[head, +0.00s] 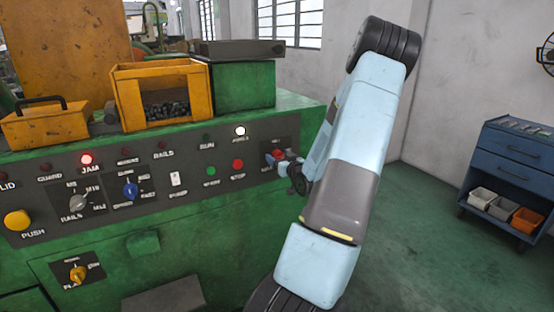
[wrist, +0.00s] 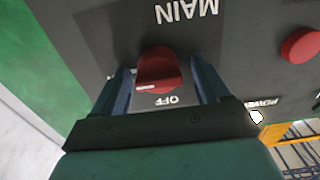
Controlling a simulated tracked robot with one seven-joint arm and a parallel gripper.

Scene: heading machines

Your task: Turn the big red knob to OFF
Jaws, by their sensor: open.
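The big red knob (wrist: 158,68) sits on the dark panel, with the upside-down label MAIN above it and OFF below it in the wrist view. A short white mark shows at the knob's lower left. In the head view the knob (head: 277,154) is at the panel's right end, partly hidden by my gripper (head: 287,160). In the wrist view my gripper's blue fingers (wrist: 160,72) stand open on either side of the knob. A small gap shows at the right finger; I cannot tell whether the left one touches.
A round red button (wrist: 301,45) and a lit POWER lamp (wrist: 256,117) are near the fingers. The green machine's panel (head: 150,170) holds several other controls. A yellow bin (head: 160,95) stands on top. A blue cabinet (head: 510,170) stands at right, with free floor before it.

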